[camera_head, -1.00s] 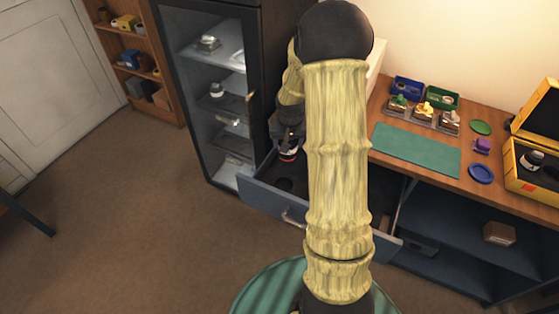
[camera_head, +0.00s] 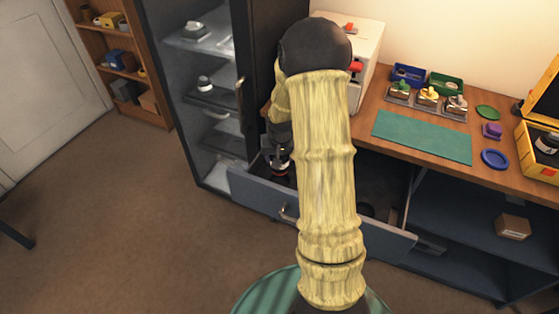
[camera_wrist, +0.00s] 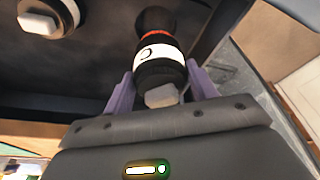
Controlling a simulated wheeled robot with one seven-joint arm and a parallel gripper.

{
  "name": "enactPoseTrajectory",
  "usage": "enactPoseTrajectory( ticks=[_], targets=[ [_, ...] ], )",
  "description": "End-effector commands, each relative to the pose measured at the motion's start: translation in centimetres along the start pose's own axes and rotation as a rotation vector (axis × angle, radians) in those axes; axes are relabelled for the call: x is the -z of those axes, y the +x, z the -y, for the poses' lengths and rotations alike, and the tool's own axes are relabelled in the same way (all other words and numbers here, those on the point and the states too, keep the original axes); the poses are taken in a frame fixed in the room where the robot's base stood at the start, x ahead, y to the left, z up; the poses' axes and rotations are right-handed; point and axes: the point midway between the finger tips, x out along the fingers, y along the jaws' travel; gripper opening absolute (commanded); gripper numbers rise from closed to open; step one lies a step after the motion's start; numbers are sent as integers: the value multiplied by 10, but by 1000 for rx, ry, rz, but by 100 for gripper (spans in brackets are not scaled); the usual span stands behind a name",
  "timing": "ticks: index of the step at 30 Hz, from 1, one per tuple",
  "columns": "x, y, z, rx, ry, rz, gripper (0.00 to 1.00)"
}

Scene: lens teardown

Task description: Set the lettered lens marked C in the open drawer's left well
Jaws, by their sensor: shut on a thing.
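The lens marked C (camera_wrist: 160,58) is black with a white lettered band and a red ring. In the wrist view it sits between the purple fingers of my gripper (camera_wrist: 160,92), which is shut on it. In the head view, the gripper (camera_head: 277,158) and lens are low at the left end of the open blue-grey drawer (camera_head: 256,194). The left well is hidden there by the gripper and lens. I cannot tell whether the lens touches the well floor. Another white-banded lens (camera_wrist: 48,14) shows at the upper left of the wrist view, on a dark surface.
The glass-fronted cabinet (camera_head: 190,130) stands close to the drawer's left side. The wooden worktop (camera_head: 390,103) holds a green mat (camera_head: 422,137), small trays and a yellow case (camera_head: 540,150). My arm hides the drawer's middle.

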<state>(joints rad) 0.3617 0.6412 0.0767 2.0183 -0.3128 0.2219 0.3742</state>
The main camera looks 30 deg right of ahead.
Motion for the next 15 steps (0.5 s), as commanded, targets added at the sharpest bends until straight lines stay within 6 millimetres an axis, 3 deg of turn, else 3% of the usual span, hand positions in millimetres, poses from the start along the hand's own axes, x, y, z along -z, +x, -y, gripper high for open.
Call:
enactPoseTrajectory(
  ticks=[8, 15],
  targets=[
    [1, -1, 0, 0, 0, -2, 34],
    [-3, 12, 0, 1, 0, -2, 34]
  ],
)
